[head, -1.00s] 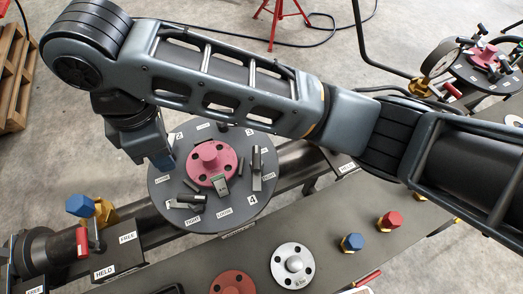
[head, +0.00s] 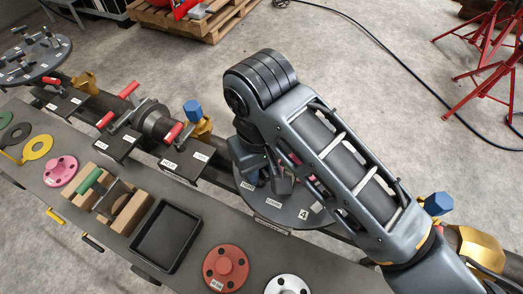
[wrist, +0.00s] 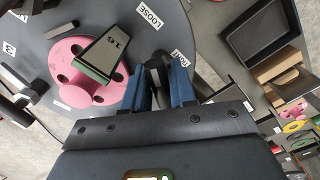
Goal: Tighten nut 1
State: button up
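A round dark plate (head: 285,212) carries TIGHT, LOOSE and number labels; my arm covers much of it in the head view. In the wrist view, the plate (wrist: 103,22) bears a pink flange (wrist: 78,78) with holes and a central boss. A grey wedge-like lever marked 16 (wrist: 115,48) lies over the flange's edge. My gripper (wrist: 160,78) has two blue fingers apart, right of this lever and beside a partly covered label. A dark part shows by the gap; I cannot tell whether the fingers touch it. Which nut is number 1 is not readable.
On the bench left of the plate are a black tray (head: 143,256), a wooden block fixture (head: 88,192) and a red flange (head: 225,268). A blue-capped fitting (head: 193,110) stands close left of the plate. Red stands (head: 484,38) are on the floor at upper right.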

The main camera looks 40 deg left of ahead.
jog(key=m+b, duration=0.1)
jog(key=m, duration=0.5)
jog(key=m+b, duration=0.2)
jog(key=m, duration=0.3)
jog(key=shift+r+m+p, duration=0.3)
jog(key=shift+r+p, duration=0.05)
jog(key=shift+p, duration=0.1)
jog(key=m+p, duration=0.2)
jog(key=p, duration=0.2)
jog(key=shift+s+r+m+p, duration=0.1)
jog(key=shift+m+p, duration=0.8)
jog(key=shift+a+f+m+b, duration=0.1)
jog(key=shift+f+m+b, duration=0.25)
jog(key=shift+m, duration=0.25)
jog(key=m, duration=0.3)
jog(key=shift+n, duration=1.2)
jog(key=r, duration=0.3)
jog(key=shift+w+r, duration=0.25)
jog(key=shift+r, duration=0.15)
jog(key=shift+s+r, duration=0.2)
jog(key=shift+r, duration=1.4)
